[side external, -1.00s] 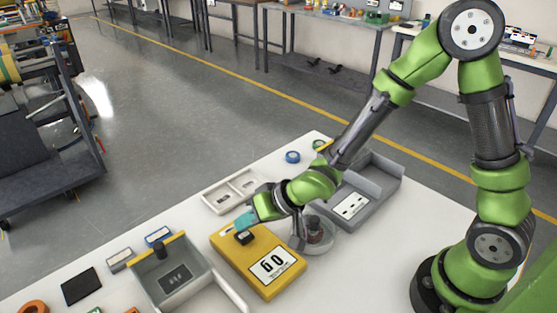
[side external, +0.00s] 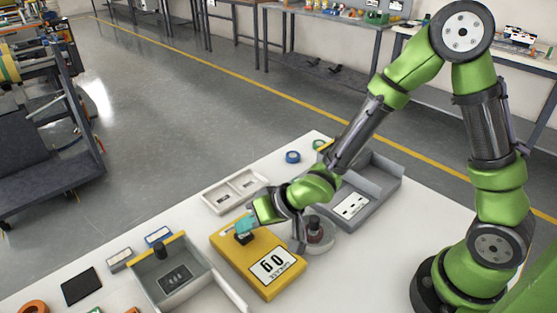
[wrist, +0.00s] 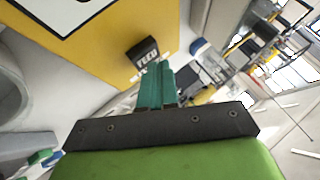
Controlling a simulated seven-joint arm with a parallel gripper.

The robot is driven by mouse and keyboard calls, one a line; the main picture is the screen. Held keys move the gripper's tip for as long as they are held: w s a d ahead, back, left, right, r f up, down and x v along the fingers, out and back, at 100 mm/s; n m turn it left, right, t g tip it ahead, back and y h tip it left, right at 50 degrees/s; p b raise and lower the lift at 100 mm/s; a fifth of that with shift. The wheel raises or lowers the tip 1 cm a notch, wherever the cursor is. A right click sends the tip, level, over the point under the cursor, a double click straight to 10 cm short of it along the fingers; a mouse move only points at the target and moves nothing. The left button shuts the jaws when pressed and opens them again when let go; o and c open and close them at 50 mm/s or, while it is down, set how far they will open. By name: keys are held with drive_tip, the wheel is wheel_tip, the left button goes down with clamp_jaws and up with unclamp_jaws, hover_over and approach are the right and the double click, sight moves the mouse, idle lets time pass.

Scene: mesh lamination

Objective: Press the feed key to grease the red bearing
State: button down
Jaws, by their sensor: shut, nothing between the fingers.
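The feed key (wrist: 143,53) is a black block lettered FEED on the yellow box (wrist: 95,45). In the side view the key (side external: 243,239) sits near the upper left end of the yellow box (side external: 222,244). My gripper (side external: 243,229) has its teal fingers shut and empty, right at the key. In the wrist view the fingertips (wrist: 154,66) meet the key's lower edge; I cannot tell whether they press it down. A dark part with a reddish band (side external: 315,230) stands in a round clear dish beside the yellow box, partly behind my wrist; it may be the red bearing.
A grey tray (side external: 205,290) with a yellow bar stands left of the yellow box. A white two-part tray (side external: 217,202) lies behind it. A grey bin (side external: 385,185) stands right, behind my arm. The white table's right front is clear (side external: 370,255).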

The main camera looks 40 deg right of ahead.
sight(249, 235)
drive_tip(key=shift+f, duration=0.55)
idle(0.5)
drive_tip(key=shift+r, duration=1)
drive_tip(key=shift+r, duration=2.55)
idle(0.4)
